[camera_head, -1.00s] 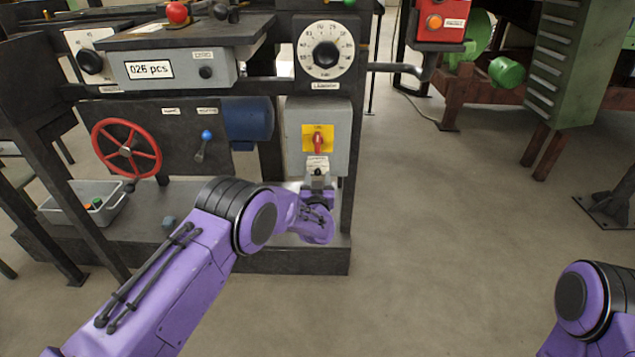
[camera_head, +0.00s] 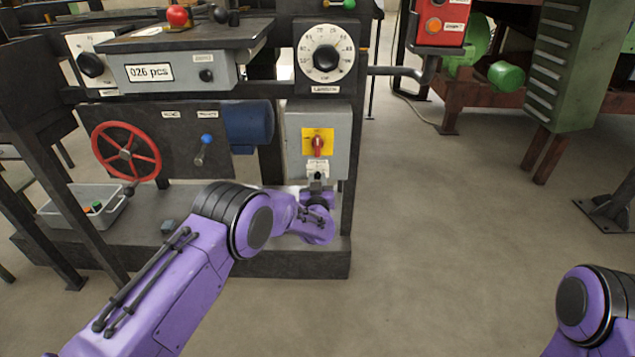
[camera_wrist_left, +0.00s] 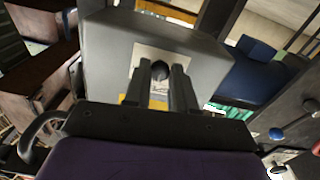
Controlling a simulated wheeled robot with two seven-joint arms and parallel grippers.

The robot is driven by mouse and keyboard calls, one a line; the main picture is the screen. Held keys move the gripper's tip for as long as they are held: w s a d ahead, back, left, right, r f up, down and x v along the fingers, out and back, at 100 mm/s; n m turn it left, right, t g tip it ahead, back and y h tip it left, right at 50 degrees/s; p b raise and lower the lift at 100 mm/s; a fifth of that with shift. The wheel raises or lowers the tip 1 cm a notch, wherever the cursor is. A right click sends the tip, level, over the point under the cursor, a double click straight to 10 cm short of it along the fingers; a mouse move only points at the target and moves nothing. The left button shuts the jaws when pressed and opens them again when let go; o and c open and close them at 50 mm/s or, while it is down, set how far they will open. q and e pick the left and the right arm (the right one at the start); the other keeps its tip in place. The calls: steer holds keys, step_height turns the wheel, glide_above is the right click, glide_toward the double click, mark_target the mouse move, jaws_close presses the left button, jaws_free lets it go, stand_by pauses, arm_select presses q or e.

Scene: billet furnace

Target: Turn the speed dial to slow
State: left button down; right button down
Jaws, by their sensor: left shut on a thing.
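The speed dial is a small black knob on a white plate (camera_head: 318,168), low on the grey box (camera_head: 334,140) under the yellow-and-red switch (camera_head: 318,143). My left gripper (camera_head: 318,182) reaches it from below and in front. In the left wrist view the two dark fingers (camera_wrist_left: 160,78) are shut on the black knob (camera_wrist_left: 159,69), one on each side, with the pale plate (camera_wrist_left: 178,62) behind. The fingers and wrist hide most of the knob in the head view; its pointer and the plate's markings cannot be read. My right gripper is out of view.
A large white dial (camera_head: 326,54) sits above the box. A red handwheel (camera_head: 126,151), a blue-knobbed lever (camera_head: 204,148) and a grey bin (camera_head: 84,206) are to the left. Open floor (camera_head: 440,230) lies to the right.

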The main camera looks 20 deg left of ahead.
arm_select(q)
steer(key=n+b, duration=0.1)
steer(key=n, duration=0.5)
steer(key=shift+f, duration=0.15)
steer(key=n+b, duration=0.1)
steer(key=n, duration=0.3)
steer(key=shift+n+b, duration=0.4)
steer(key=shift+d, duration=0.1)
steer(key=c, duration=0.9)
jaws_free()
steer(key=shift+c, duration=0.2)
steer(key=shift+s, duration=0.15)
steer(key=p+v, duration=0.2)
steer(key=v, duration=0.8)
steer(key=shift+s, duration=0.15)
